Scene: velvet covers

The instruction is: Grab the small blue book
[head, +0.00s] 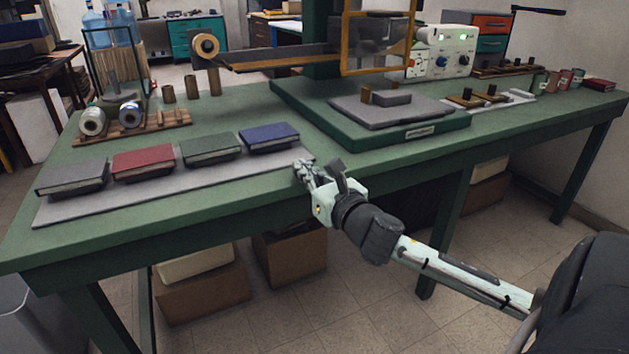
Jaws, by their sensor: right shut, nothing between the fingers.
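A small blue book (269,137) lies flat at the right end of a row of books on a grey mat (130,204) at the table's front left. To its left lie a green book (210,149), a red book (144,162) and a grey book (72,178). My right gripper (303,170) is shut and empty. It is at the mat's right end, just in front and to the right of the blue book, apart from it as far as I can see. My left gripper is not in view.
The green table (240,105) carries a press-like machine with a green base (440,128) right of the books. Spools on a wooden rack (135,125) stand behind the books. A white control box (440,50) stands at the back. Cardboard boxes (290,255) sit under the table.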

